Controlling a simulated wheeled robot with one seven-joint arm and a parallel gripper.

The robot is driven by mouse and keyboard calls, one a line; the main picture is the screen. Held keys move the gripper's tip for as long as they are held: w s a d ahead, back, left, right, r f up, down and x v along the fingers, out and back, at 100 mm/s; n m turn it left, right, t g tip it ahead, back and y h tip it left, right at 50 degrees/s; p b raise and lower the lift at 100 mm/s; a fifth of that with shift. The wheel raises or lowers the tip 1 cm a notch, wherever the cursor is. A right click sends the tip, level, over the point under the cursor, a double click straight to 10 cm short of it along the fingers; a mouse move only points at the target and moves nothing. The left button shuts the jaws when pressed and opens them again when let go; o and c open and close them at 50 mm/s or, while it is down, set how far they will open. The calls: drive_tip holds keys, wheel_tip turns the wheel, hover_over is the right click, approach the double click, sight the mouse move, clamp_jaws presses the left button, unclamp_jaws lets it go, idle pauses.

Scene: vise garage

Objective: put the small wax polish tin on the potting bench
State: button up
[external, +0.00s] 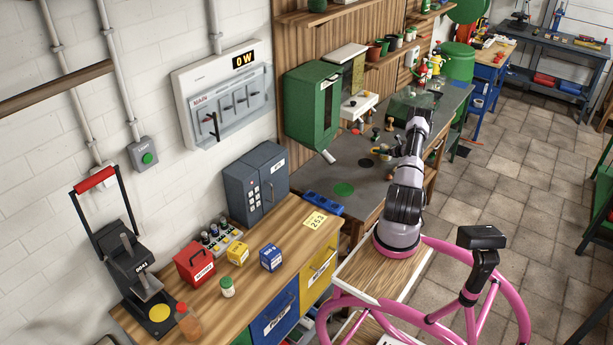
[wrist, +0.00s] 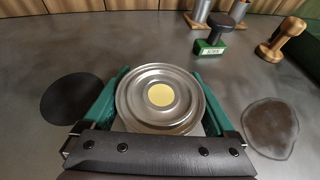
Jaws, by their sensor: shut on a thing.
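My gripper (wrist: 160,100) is shut on a round silver tin (wrist: 130,92), which has a raised rim and a pale yellow disc in its middle. The green fingers lie along the tin's left and right sides. The tin is over a grey worktop (wrist: 60,50); I cannot tell whether it touches it. In the external view my gripper (external: 385,150) is over the grey-topped bench (external: 318,178) by the wall, which appears to be the potting bench. The tin is too small there to make out clearly.
A dark round patch (wrist: 72,98) lies left of the tin, and a grey round patch (wrist: 270,127) right. A green-based stamp (wrist: 212,45) and a wooden-handled tool (wrist: 283,38) stand behind. A green cabinet (external: 312,105) hangs above the bench.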

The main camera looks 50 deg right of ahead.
drive_tip(key=shift+f, duration=0.1)
drive_tip(key=o, duration=1.4)
drive_tip(key=v, duration=1.2)
drive_tip(key=shift+a, duration=0.1)
